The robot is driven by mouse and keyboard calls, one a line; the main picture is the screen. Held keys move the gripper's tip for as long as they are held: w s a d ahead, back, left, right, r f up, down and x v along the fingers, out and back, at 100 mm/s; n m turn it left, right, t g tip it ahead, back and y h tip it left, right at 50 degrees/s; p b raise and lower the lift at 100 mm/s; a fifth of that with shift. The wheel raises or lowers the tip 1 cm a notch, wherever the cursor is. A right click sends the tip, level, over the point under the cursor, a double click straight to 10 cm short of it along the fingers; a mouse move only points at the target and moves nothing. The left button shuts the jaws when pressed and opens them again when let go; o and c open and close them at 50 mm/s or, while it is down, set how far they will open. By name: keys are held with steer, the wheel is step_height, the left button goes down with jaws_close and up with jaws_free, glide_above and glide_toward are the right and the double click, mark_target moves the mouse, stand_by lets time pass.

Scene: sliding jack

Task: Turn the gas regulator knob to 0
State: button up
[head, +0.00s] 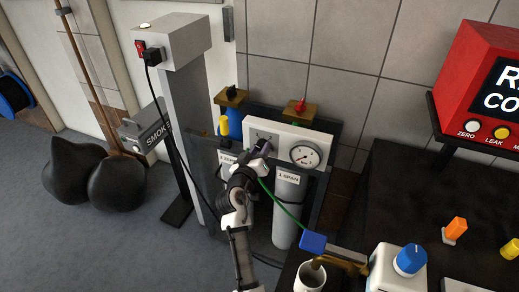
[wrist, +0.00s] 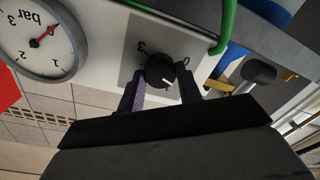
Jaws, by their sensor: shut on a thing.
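The black gas regulator knob (wrist: 160,70) sits on a white panel (wrist: 105,60) in the wrist view. A 3 is printed at its upper left and a 0 at its upper right. The knob's short white mark is on its lower right part, away from the 0. My gripper (wrist: 161,82) is shut on the knob, with one purple finger on each side. In the head view my gripper (head: 262,148) is at the panel (head: 280,136), left of the gauge, and covers the knob.
A round bar gauge (head: 305,154) with a red needle is beside the knob; it also shows in the wrist view (wrist: 42,35). Grey cylinders (head: 288,205) stand below the panel. A green hose (wrist: 222,25) runs close by. A dark table (head: 440,210) stands at the right.

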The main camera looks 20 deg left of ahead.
steer(key=n+p, duration=0.2)
steer(key=n, duration=0.3)
steer(key=shift+r, duration=0.1)
steer(key=shift+n+p, duration=1.15)
steer(key=shift+n, duration=1.05)
steer(key=shift+h, duration=0.3)
steer(key=o, duration=1)
steer(key=shift+s, duration=0.1)
steer(key=s+b, duration=0.1)
steer(key=s, duration=0.3)
steer(key=s+b, duration=0.1)
steer(key=s, duration=0.4)
steer(key=s+b, duration=0.1)
steer(key=s, duration=0.3)
steer(key=shift+s+a+r, duration=0.25)
steer(key=shift+s, duration=0.1)
